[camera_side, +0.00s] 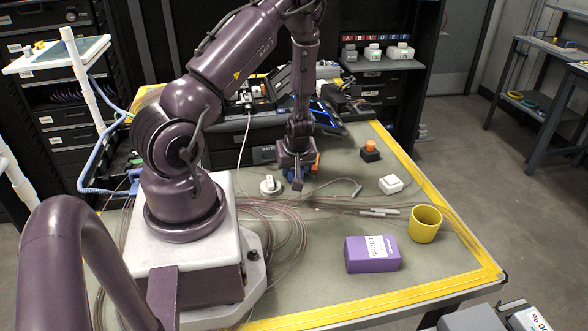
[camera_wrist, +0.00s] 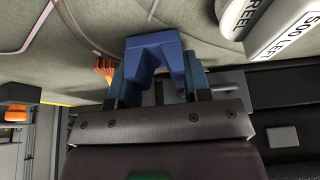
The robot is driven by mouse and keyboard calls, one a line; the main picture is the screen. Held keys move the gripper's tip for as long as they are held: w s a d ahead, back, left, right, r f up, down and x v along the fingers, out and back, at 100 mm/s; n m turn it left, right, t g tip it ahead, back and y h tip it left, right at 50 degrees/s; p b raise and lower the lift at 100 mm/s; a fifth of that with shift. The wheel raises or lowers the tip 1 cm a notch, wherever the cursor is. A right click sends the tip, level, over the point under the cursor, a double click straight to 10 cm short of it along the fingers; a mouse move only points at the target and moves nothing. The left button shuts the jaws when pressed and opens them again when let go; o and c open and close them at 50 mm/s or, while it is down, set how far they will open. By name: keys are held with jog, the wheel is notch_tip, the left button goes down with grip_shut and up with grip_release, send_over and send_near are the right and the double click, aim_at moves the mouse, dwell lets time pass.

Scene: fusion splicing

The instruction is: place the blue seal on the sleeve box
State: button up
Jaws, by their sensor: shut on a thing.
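My gripper (camera_side: 297,180) points down over the middle of the table in the side view. In the wrist view its fingers (camera_wrist: 158,88) are shut on the blue seal (camera_wrist: 154,50), a blue piece with two splayed legs. The seal shows only as a small blue patch in the side view. A purple box (camera_side: 368,258) with a white label, which looks like the sleeve box, lies at the front right of the table. Its top is bare, and the gripper is behind it and to its left, well apart. The box does not show in the wrist view.
A yellow cup (camera_side: 425,224) stands right beside the purple box. Behind are a white case (camera_side: 390,184), a black block with an orange top (camera_side: 370,151) and a round white reel (camera_side: 270,186). Loose fibre coils (camera_side: 285,235) lie left of the box.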

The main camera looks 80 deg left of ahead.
jog(key=shift+d+r, duration=0.2)
jog(key=shift+r, duration=0.3)
notch_tip(320, 180, up, 6)
jog(key=shift+r, duration=0.1)
jog(key=d, duration=1.9)
jog(key=shift+d, duration=0.3)
notch_tip(320, 180, up, 5)
jog(key=m+t+h, duration=0.1)
jog(key=m+t, duration=0.2)
jog(key=m, duration=0.6)
send_over(376, 240)
jog(key=shift+s+d+f, duration=0.15)
jog(key=shift+f, duration=1.1)
jog(key=shift+s+d+f, duration=0.1)
jog(key=shift+d+f, duration=0.05)
jog(key=shift+f, duration=1.1)
jog(key=shift+s+d+f, duration=0.15)
jog(key=shift+f, duration=1.1)
jog(key=o, duration=1)
jog(key=shift+f, duration=0.15)
